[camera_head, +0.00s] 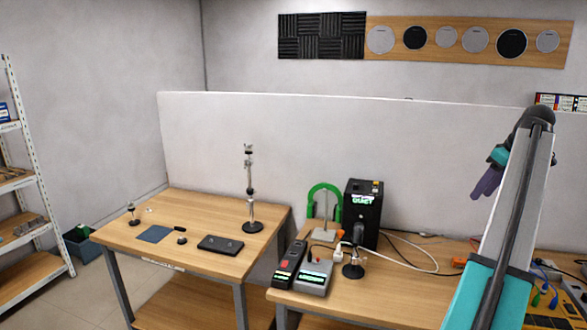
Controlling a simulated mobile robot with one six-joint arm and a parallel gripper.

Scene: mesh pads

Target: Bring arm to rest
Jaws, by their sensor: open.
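My arm (510,200) rises from the lower right of the head view, grey with teal sections. It reaches up to a dark joint near the right end of the white partition. My gripper (484,186) shows as a small dark purple shape to the left of the upper arm. It hangs in the air above the right-hand table, apart from everything there. It is open and I see nothing held in it. Part of the wrist is hidden behind the arm link.
The right table (390,290) holds a black box (363,212), a green arch (312,203), handheld meters and cables. The left table (205,222) holds a tall stand (250,190) and flat dark pads. A white partition (330,140) stands behind; shelving (25,190) is far left.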

